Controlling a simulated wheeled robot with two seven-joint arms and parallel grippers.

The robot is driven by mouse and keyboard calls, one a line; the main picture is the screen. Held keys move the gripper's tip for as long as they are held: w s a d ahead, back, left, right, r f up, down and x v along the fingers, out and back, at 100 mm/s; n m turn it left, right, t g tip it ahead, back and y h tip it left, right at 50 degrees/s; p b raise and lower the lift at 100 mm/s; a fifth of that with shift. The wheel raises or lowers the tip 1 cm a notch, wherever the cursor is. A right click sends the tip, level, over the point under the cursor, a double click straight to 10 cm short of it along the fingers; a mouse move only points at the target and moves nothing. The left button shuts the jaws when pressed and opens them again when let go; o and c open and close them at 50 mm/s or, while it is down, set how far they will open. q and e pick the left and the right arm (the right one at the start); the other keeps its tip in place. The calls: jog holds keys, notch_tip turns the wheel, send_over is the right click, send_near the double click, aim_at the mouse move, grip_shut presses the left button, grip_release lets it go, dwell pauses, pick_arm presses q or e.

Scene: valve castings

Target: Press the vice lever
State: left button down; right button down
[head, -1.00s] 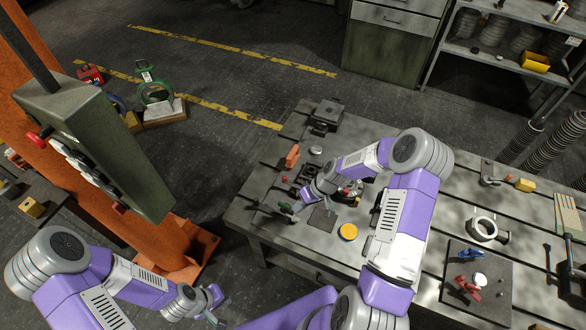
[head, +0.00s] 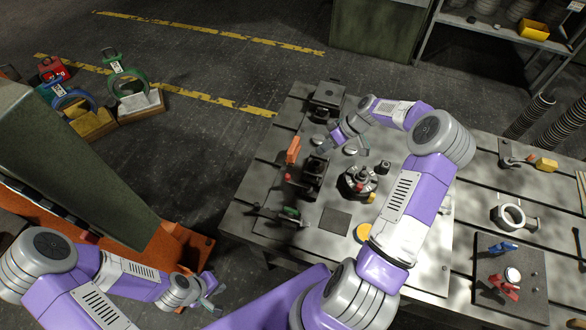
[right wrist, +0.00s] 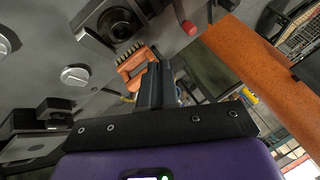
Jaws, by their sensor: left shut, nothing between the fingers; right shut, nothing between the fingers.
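The vice (head: 314,178) is a dark block on the left part of the table. A lever with a red tip (head: 287,177) sticks out on its left. In the right wrist view the vice (right wrist: 112,24) shows at the top, with the red lever tip (right wrist: 188,27) to its right. My right gripper (head: 323,147) is shut and empty, just beyond the vice and apart from the lever. Its closed fingers show in the right wrist view (right wrist: 156,82), close to an orange-handled brush (right wrist: 133,68). My left gripper (head: 213,292) is shut and empty, off the table's front left.
A round chuck-like fixture (head: 358,182) sits right of the vice. A dark block (head: 327,95) is at the back edge. A green-handled item (head: 291,213) lies at the front.

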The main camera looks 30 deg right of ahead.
aim_at(299, 184)
jog(key=x, duration=0.9)
jog(key=shift+s+a+f+b, duration=0.15)
jog(key=shift+a+f+b, duration=0.05)
jog(key=shift+b, duration=0.15)
jog(key=a, duration=0.3)
jog(key=shift+s+f, duration=0.15)
jog(key=shift+s, duration=0.15)
jog(key=shift+s+a, duration=0.1)
jog(key=shift+a, duration=0.4)
